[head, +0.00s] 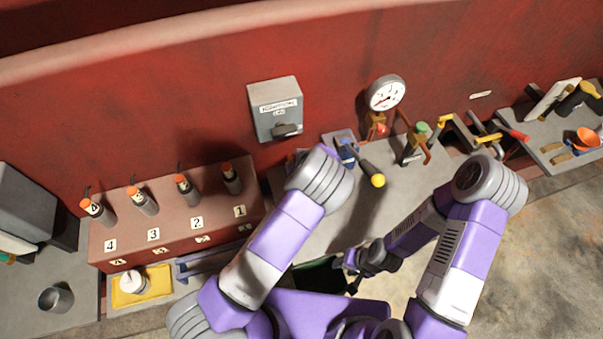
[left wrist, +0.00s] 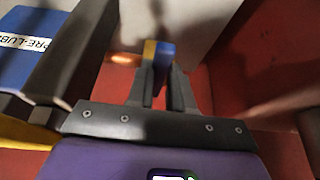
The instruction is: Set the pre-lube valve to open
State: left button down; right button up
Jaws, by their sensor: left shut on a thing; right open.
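In the left wrist view a blue block labelled "PRE-LUBE" (left wrist: 25,45) is at the upper left, with a dark grey bar-like part beside it. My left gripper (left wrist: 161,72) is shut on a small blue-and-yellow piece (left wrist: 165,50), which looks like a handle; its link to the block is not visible. In the head view my left forearm hides this gripper. A blue part (head: 346,153) shows just right of that forearm, beside a lever with a yellow knob (head: 378,181). The valve's setting cannot be read. My right gripper (head: 352,268) is open and empty, low in the middle.
A pressure gauge (head: 386,93) and a grey wall box (head: 275,108) are at the back. A green-topped fitting (head: 416,138) stands right of the lever. Orange-tipped cylinders stand on the numbered red block (head: 178,212) at left. The floor at lower right is clear.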

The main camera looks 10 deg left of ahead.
pick_arm(q)
jog(key=c, duration=1)
grip_release()
jog(key=shift+r, duration=0.1)
jog(key=v, duration=0.7)
jog(key=shift+r, duration=0.25)
